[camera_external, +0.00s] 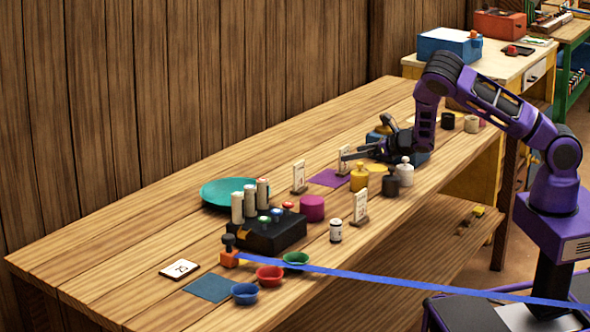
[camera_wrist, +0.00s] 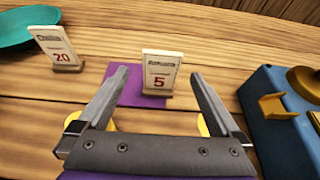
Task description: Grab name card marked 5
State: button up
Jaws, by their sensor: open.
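The name card marked 5 (camera_wrist: 161,73) is a small white upright card on a wooden foot. In the wrist view it stands ahead of my gripper (camera_wrist: 160,88), between and just beyond the two fingertips, at the edge of a purple mat (camera_wrist: 125,88). My gripper is open, with nothing between its fingers. In the external view the gripper (camera_external: 350,156) reaches left, low over the table, close to an upright card (camera_external: 345,160) that is partly hidden by it. Another white card, marked 20 (camera_wrist: 55,47), stands to the left in the wrist view.
A blue box (camera_wrist: 285,115) stands close on the right in the wrist view. Yellow (camera_external: 359,178) and white weights (camera_external: 405,172) stand near the gripper on the table (camera_external: 130,225). A green plate (camera_external: 215,192) and a black box (camera_external: 265,236) lie farther left. A blue strap (camera_external: 420,284) crosses the front.

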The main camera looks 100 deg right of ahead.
jog(key=shift+r+x, duration=0.15)
jog(key=shift+x, duration=1.8)
jog(key=shift+r+x, duration=0.15)
jog(key=shift+x, duration=1.8)
jog(key=shift+d, duration=0.15)
jog(key=c, duration=1.5)
